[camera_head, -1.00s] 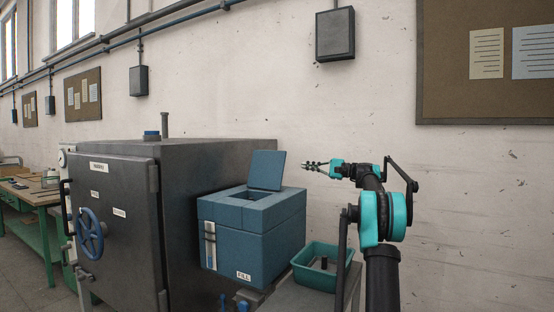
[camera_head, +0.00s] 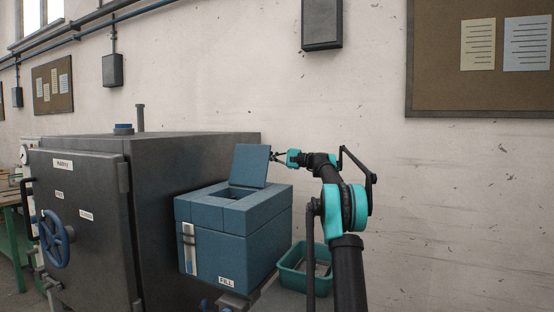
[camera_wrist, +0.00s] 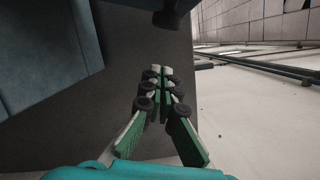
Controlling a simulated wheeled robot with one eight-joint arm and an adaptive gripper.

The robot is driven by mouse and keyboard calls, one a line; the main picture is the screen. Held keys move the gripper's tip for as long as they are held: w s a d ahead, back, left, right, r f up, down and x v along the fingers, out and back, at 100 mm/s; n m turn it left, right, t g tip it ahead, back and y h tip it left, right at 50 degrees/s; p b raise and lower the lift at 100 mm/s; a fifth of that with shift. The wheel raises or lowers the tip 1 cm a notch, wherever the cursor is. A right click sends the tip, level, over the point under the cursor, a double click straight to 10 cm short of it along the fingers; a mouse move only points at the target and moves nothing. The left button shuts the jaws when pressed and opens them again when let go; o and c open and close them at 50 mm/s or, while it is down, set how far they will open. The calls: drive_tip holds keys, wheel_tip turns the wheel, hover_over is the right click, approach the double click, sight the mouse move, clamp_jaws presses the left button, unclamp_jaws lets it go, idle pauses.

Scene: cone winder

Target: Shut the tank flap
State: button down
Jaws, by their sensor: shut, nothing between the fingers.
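The blue tank (camera_head: 232,240) has a square opening in its top and a label reading FILL on its front. Its flap (camera_head: 252,166) stands up, open, tilted slightly back at the rear of the opening. My gripper (camera_head: 274,156) is at the right edge of the flap, near its upper part. I cannot tell from the head view whether it touches the flap. In the wrist view my gripper (camera_wrist: 159,72) is shut and empty, with blue surfaces (camera_wrist: 40,50) to its left that look like the tank and flap.
A dark grey machine (camera_head: 190,150) with a blue handwheel (camera_head: 55,240) stands left of the tank. A green tray (camera_head: 300,268) sits to the right of the tank, below my arm. The pale wall (camera_head: 220,80) is behind.

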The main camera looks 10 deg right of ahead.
sight(263, 153)
drive_tip(key=shift+s+a+r, duration=0.25)
drive_tip(key=shift+s+a, duration=0.05)
drive_tip(key=shift+s, duration=0.2)
drive_tip(key=shift+s+a+r, duration=0.2)
drive_tip(key=shift+s+a, duration=0.05)
drive_tip(key=shift+s, duration=0.3)
drive_tip(key=shift+s+a+r, duration=0.25)
drive_tip(key=shift+s+a, duration=0.05)
drive_tip(key=shift+s, duration=0.2)
drive_tip(key=shift+r, duration=0.1)
